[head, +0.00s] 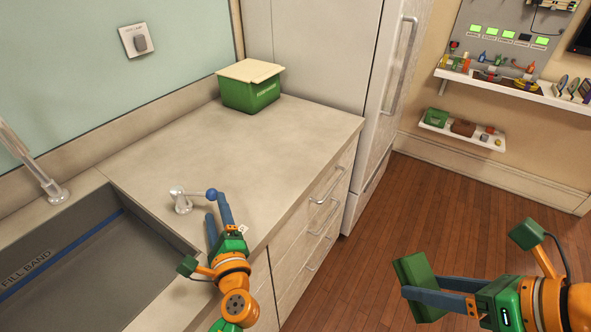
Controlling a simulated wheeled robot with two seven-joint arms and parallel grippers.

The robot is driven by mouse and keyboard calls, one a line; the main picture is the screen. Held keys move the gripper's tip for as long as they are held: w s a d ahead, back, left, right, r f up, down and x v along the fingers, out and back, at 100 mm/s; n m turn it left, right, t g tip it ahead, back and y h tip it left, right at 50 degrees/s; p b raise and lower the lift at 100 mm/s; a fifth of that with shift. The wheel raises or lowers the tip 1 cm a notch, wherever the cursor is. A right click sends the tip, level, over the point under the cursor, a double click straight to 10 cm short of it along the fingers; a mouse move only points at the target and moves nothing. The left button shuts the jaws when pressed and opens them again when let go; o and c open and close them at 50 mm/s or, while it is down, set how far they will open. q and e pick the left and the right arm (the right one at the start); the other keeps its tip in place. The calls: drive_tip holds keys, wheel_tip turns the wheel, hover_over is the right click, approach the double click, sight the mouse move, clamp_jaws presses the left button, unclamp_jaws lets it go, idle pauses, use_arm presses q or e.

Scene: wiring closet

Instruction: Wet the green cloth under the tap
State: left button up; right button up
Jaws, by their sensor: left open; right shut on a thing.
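The green cloth (411,270), a folded block-like shape, is held by my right gripper (428,288), which is shut on it over the floor, to the right of the counter and well away from the sink. The tap spout (33,162) rises at the left edge above the grey sink (125,250); its upper end is out of view. A metal handle base with a blue-ended lever (184,200) stands on the counter right of the sink. My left gripper (214,208) is open, its fingertips close to the lever's blue end; whether they touch it I cannot tell.
A green box with a cream lid (250,92) stands at the counter's back. The counter top (290,140) between is clear. Drawer handles (325,185) stick out from the counter front. Wall shelves (462,130) with small items hang at the right. The wooden floor (420,205) is open.

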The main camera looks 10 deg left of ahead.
sight(195, 194)
use_arm(q)
drive_tip(key=x, duration=0.9)
clamp_jaws()
idle(1.1)
drive_tip(key=shift+p, duration=0.3)
